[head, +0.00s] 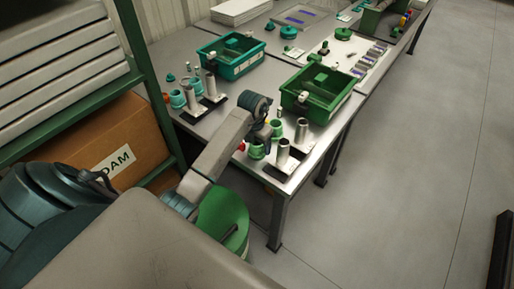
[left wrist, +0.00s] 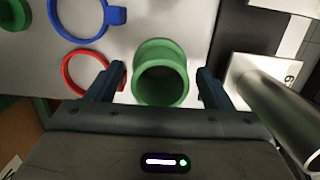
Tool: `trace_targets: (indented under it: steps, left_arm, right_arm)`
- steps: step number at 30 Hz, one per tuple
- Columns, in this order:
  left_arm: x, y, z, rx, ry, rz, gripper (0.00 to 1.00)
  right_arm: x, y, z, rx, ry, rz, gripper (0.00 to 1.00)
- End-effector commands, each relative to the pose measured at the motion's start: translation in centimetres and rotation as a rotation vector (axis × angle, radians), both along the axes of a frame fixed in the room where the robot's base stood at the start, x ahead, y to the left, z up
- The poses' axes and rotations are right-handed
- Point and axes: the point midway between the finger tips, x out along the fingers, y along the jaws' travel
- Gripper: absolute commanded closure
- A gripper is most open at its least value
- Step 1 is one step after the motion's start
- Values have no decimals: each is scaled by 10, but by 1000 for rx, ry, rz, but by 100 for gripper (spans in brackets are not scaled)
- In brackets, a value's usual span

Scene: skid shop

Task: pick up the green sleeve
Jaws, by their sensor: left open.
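The green sleeve (left wrist: 160,72), a short open-topped cylinder, stands between the two fingers of my left gripper (left wrist: 157,86) in the left wrist view. The gripper is open, with a gap visible on each side of the sleeve. In the head view my left gripper (head: 262,135) reaches down to the near table, and a green sleeve (head: 257,152) shows just below it, partly covered. Another green sleeve (head: 277,128) stands just beyond. My right gripper is not in view.
A metal post (left wrist: 280,110) stands close right of the sleeve in the wrist view. A red ring (left wrist: 80,72) and a blue ring (left wrist: 78,20) lie to its left. In the head view, a green bin (head: 330,98) and a teal bin (head: 252,65) stand behind.

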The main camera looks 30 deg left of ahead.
Motion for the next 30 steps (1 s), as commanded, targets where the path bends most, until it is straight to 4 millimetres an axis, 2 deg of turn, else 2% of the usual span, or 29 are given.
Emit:
trace_targets:
  steps: [2,6,9,20,23,28,30]
  left_arm:
    - [0,0,0,0,0,0,30]
    - [0,0,0,0,0,0,57]
    - [0,0,0,0,-1,0,73]
    - [1,0,4,0,-3,-1,73]
    - [1,0,12,0,-3,-1,73]
    - [2,0,36,0,-7,0,73]
    - [-13,-5,34,0,0,-2,73]
  right_arm:
    - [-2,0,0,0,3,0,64]
    - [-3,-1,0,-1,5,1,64]
    - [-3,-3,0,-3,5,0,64]
    - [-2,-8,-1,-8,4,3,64]
    - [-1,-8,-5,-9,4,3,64]
    - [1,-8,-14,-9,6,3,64]
    - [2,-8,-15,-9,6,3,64]
